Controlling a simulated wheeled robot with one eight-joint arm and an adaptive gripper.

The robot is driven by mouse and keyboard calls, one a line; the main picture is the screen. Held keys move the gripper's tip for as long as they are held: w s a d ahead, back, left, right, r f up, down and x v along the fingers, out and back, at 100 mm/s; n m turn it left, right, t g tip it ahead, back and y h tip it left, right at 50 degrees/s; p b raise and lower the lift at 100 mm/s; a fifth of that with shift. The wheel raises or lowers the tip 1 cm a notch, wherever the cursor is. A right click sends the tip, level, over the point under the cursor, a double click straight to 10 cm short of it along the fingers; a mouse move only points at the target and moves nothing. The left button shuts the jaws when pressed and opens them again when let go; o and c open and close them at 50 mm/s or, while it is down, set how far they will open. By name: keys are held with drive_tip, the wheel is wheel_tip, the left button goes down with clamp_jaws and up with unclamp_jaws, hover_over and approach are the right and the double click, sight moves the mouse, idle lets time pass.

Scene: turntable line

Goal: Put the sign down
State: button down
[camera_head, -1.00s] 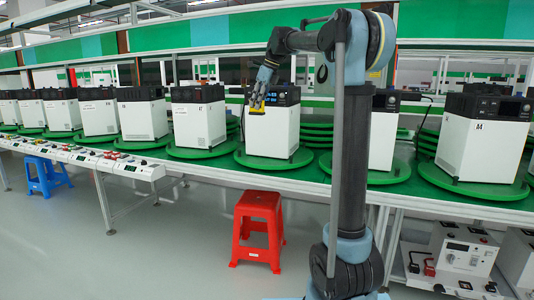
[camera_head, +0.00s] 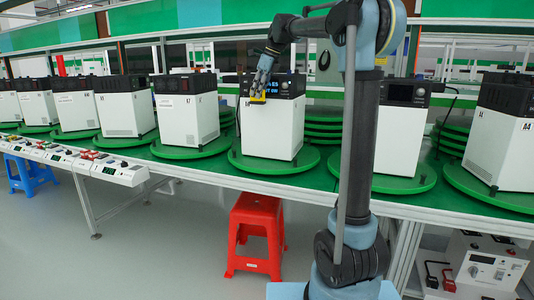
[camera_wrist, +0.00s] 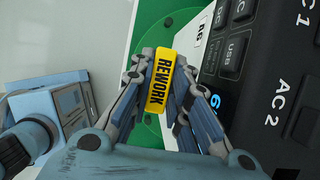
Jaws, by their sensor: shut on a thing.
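The sign is a small yellow plate with black "REWORK" lettering. In the wrist view the sign (camera_wrist: 160,85) sits between the fingertips of my gripper (camera_wrist: 165,75), which is shut on it. In the head view my gripper (camera_head: 259,90) holds the sign (camera_head: 257,100) at the upper front of a white unit with a black top (camera_head: 272,125). I cannot tell whether the sign touches that unit. The unit stands on a green turntable (camera_head: 270,164). The wrist view shows the unit's dark panel (camera_wrist: 285,90) close beside the gripper on the right.
More white units stand on green turntables along the bench, such as one at left (camera_head: 187,120) and one at right (camera_head: 500,140). Stacked green discs (camera_head: 323,125) lie behind. A red stool (camera_head: 256,235) stands on the floor before the bench. White control boxes (camera_head: 118,172) line the bench's front left.

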wheel_tip(320, 180, down, 27)
drive_tip(key=shift+s+a, duration=0.1)
drive_tip(key=shift+a, duration=0.05)
idle(0.5)
drive_tip(key=c, duration=1.5)
unclamp_jaws()
drive_tip(key=shift+c, duration=0.2)
